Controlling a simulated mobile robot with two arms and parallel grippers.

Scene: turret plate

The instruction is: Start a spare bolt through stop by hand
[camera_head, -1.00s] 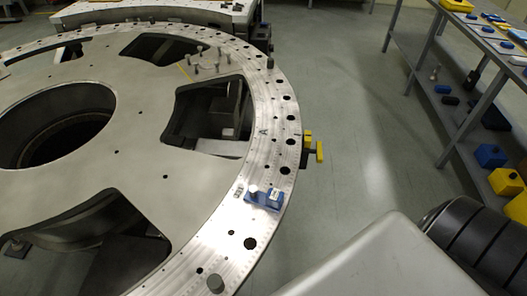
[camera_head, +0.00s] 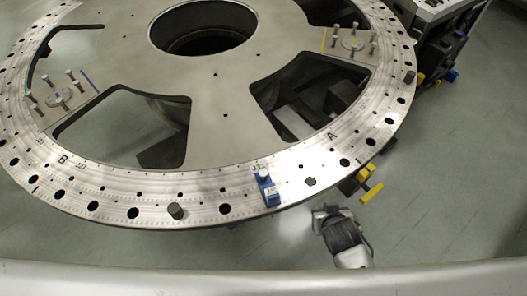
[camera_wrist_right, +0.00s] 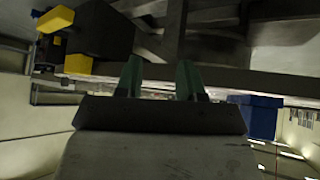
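A blue stop (camera_head: 267,190) with a pale label sits on the outer ring of the turret plate (camera_head: 150,185), near the mark 331. A small silver round head (camera_head: 264,174) shows at its inner end. My right gripper (camera_head: 325,211) is just outside the plate's rim, to the right of the stop and apart from it. In the right wrist view its two greenish fingers (camera_wrist_right: 159,80) stand apart, with no bolt visible between them. A blue block (camera_wrist_right: 258,115), likely the stop, shows right of the fingers there. No loose spare bolt can be made out. My left gripper is out of view.
A yellow-handled clamp (camera_head: 366,186) hangs at the rim just right of my gripper. The plate has large open windows. A cart (camera_head: 440,40) stands at the upper right. Floor at the right is clear.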

